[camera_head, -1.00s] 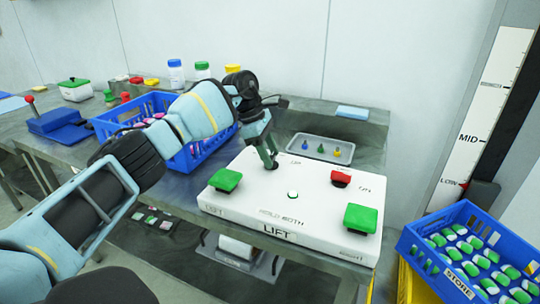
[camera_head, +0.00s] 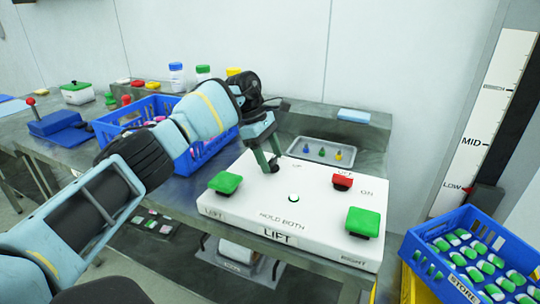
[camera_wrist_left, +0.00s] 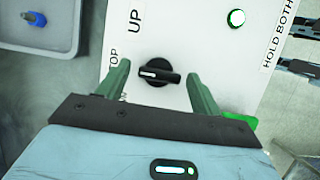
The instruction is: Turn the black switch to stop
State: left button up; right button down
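The black switch (camera_wrist_left: 157,72) is a round knob with a bar grip on the white control panel (camera_head: 235,207). The white mark on the bar is at its left end in the left wrist view, towards a partly hidden label ending in "TOP". An "UP" label is above it. My left gripper (camera_head: 268,166) is down at the switch. In the left wrist view its two green fingers (camera_wrist_left: 159,88) are apart, one on either side of the knob, with visible gaps and no clear contact. My right gripper is not in view.
The panel also carries a left green button (camera_head: 225,182), a right green button (camera_head: 362,221), a red button (camera_head: 342,181) and a lit white button (camera_head: 293,198). A grey tray (camera_head: 321,151) stands behind it. Blue crates stand left (camera_head: 205,153) and right (camera_head: 413,238).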

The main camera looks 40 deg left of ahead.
pick_arm(q)
jog(key=shift+r, duration=0.1)
jog(key=shift+a+r, duration=0.15)
jog(key=shift+r, duration=0.15)
jog(key=v, duration=0.7)
dwell(0.4)
